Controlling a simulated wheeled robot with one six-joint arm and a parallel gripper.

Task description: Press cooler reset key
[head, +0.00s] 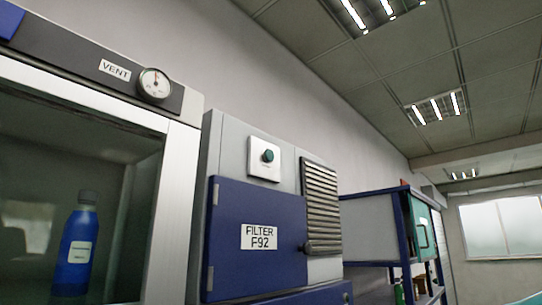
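A small dark green round button (267,156) sits on a white square plate (264,170) on the upper front of a grey cabinet. Small print under the button is too small to read, so I cannot tell if it is the cooler reset key. Below it is a blue door (232,218) labelled "FILTER F92", with a dark knob (304,248) at its right edge. My gripper is not in view.
A cabinet with a glass front (60,190) stands at the left, with a blue bottle (77,245) inside and a "VENT" dial (154,84) above. A louvred grille (322,200) is right of the button. A blue-framed shelf unit (408,240) stands farther right.

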